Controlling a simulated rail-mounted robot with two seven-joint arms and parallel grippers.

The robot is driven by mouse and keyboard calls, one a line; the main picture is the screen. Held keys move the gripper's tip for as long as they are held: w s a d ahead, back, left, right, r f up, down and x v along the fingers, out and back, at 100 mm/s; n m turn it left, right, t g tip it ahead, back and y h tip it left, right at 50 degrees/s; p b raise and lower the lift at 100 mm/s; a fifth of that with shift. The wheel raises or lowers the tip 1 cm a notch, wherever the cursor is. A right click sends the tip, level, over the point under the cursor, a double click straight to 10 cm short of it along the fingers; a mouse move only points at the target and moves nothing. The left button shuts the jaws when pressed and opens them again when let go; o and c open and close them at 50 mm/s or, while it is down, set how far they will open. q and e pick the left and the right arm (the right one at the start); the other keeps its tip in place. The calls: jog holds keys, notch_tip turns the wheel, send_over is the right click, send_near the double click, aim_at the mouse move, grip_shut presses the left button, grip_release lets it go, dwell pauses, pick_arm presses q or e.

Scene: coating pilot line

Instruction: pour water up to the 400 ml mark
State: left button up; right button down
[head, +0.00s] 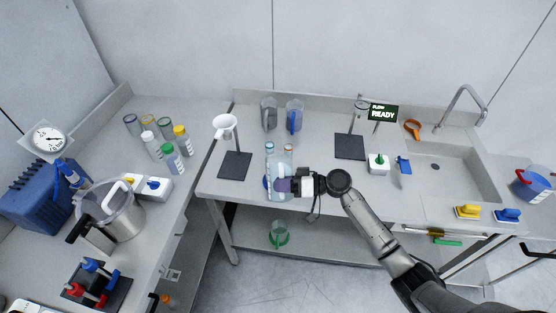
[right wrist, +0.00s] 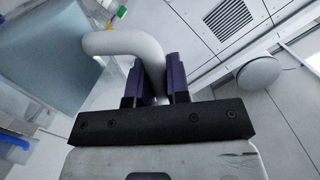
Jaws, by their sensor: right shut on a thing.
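In the head view my right gripper (head: 283,185) is at the front edge of the middle bench, its purple fingers beside a clear vessel (head: 279,163). In the right wrist view the fingers (right wrist: 157,85) are shut on a curved white handle (right wrist: 125,43), which reaches towards a pale blue, see-through body (right wrist: 45,60). The fingers hide part of the vessel in the head view. Its water level and any 400 ml mark cannot be made out. Two clear jugs, one with a grey handle (head: 269,116) and one with a blue handle (head: 294,117), stand upright behind. My left gripper is not in view.
A sink (head: 448,168) with a tap (head: 464,100) is at the right. A white funnel (head: 225,122) stands over a dark plate (head: 235,166). Bottles, a steel pot (head: 118,212) and a blue unit crowd the left bench.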

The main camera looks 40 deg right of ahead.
jog(key=shift+r, duration=0.1)
dwell(0.3)
jog(key=shift+w+d+r+m, duration=0.15)
jog(key=shift+w+m, duration=0.05)
jog(key=shift+m, duration=0.1)
dwell(0.5)
jog(key=shift+w+d+r+m+p, duration=0.2)
jog(key=shift+m+p, duration=0.1)
jog(key=shift+p, duration=0.15)
jog(key=shift+w+m, duration=0.15)
jog(key=shift+m, duration=0.15)
jog(key=shift+d+r+g, duration=0.1)
jog(key=shift+g, duration=0.2)
jog(key=shift+w+d+r+m+p, duration=0.15)
jog(key=shift+w+m+p, duration=0.1)
jog(key=shift+m+p, duration=0.2)
